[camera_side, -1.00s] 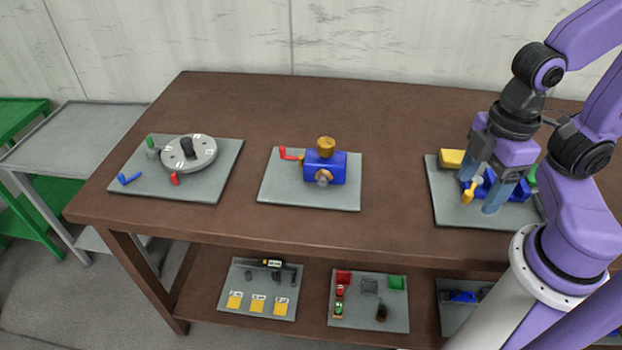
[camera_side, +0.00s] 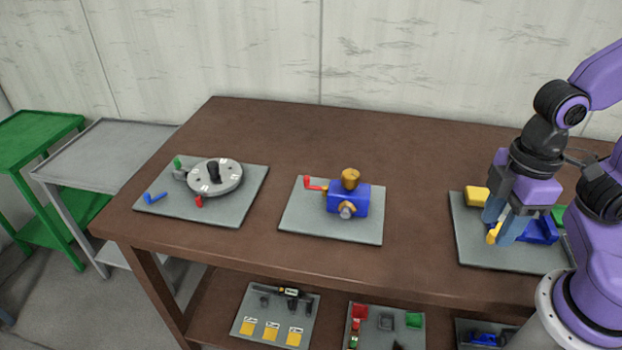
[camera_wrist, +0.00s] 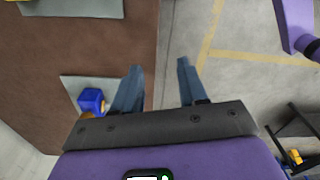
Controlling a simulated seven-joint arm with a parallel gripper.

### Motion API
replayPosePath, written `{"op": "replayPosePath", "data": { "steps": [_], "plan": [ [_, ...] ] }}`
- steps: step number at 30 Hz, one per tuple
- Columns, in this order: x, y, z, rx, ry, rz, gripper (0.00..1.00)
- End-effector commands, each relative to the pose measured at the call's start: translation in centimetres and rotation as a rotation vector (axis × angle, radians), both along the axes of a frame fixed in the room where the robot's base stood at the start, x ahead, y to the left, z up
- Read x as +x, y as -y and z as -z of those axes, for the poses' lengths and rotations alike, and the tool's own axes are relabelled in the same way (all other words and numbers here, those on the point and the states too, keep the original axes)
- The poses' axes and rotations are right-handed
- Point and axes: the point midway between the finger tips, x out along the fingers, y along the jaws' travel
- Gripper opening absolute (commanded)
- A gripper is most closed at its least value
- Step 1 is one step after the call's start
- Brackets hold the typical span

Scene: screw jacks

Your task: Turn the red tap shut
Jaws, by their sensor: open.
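Two red parts could be the red tap, and I cannot tell which is meant. One is a red lever (camera_side: 315,184) at the left of a blue block (camera_side: 348,200) with a brass knob on top, on the middle plate. The other is a small red piece (camera_side: 199,202) at the front of a grey disc (camera_side: 214,177) on the left plate. My gripper (camera_side: 497,233) is at the right plate, far from both, with a yellow piece showing by its fingers. In the wrist view my gripper (camera_wrist: 160,65) is open, with nothing visible between its fingers.
The right plate (camera_side: 480,255) carries yellow, blue and green parts close to my gripper. The left plate also has a blue lever (camera_side: 155,198) and a green piece (camera_side: 177,162). Bare brown tabletop (camera_side: 420,180) lies between the plates. Loaded trays sit on the lower shelf.

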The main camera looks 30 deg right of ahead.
Motion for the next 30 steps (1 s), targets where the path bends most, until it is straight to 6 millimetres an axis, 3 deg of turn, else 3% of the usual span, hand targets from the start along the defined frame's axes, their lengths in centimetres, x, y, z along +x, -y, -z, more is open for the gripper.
{"op": "replayPosePath", "data": {
  "steps": [5,15,22,30],
  "plan": [
    [4.9,-3.9,-2.0,-0.002,-0.004,0.201,0.42],
    [17.4,-10.2,-4.9,-0.008,-0.016,0.681,0.42],
    [26.1,-12.3,-5.7,-0.010,-0.022,1.005,0.42],
    [35.1,-12.2,-5.5,-0.012,-0.028,1.369,0.42]
  ]
}}
